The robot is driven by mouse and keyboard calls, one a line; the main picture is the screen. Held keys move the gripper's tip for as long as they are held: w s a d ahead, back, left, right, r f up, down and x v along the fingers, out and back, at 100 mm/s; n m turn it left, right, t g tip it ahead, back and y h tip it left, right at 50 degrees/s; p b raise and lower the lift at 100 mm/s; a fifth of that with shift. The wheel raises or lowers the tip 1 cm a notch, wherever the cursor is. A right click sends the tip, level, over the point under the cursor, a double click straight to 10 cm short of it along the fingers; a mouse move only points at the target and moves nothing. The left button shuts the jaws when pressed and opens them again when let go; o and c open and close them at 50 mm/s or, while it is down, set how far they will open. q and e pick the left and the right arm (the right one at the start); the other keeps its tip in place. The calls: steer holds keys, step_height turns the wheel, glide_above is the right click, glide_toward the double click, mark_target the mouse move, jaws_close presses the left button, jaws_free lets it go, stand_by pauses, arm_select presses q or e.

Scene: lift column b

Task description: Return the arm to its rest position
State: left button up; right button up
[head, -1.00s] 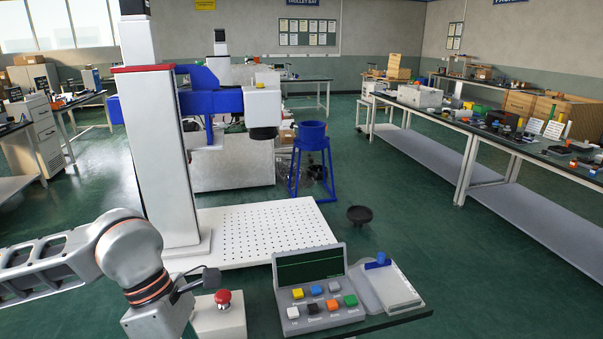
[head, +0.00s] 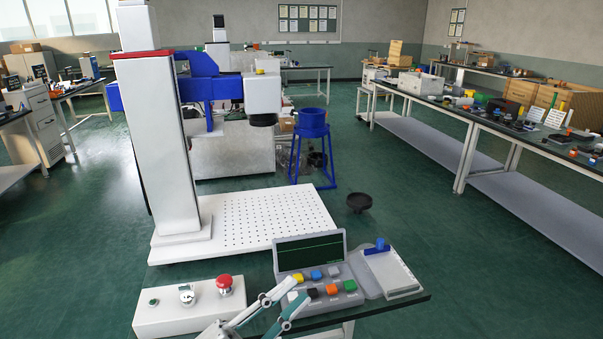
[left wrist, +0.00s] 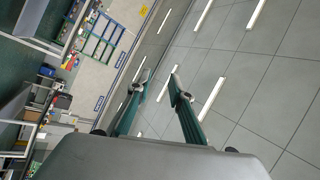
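My left gripper (head: 296,291) shows at the bottom edge of the head view, in front of the button panel (head: 323,293). Its two thin fingers point up and to the right, and they overlap the panel's lower left part in the picture. In the left wrist view the gripper (left wrist: 160,76) has its fingers apart with nothing between them, pointing at the ceiling and a wall. Most of the left arm is out of the head view. My right gripper is not in view.
A white box with a red button (head: 192,312) stands left of the panel. Behind are a white perforated plate (head: 270,222) and a white column (head: 160,150). A long bench (head: 455,110) runs along the right.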

arm_select(q)
steer(key=a+f+n+t+y, duration=0.1)
steer(key=a+f+n+y, duration=0.45)
steer(key=f, duration=0.25)
steer(key=a+f+n+t+y, duration=0.1)
steer(key=a+f+n+y, duration=0.3)
steer(key=f+n, duration=0.3)
steer(key=s+a+f+n+g+y, duration=0.2)
steer(key=s+f, duration=0.4)
steer(key=f, duration=0.4)
steer(key=s+a+f+n+g+y, duration=0.3)
steer(key=s+a+f, duration=0.3)
steer(key=f, duration=0.4)
steer(key=shift+s+a+f+n, duration=0.2)
steer(key=shift+s+f+n, duration=0.2)
steer(key=shift+n, duration=0.15)
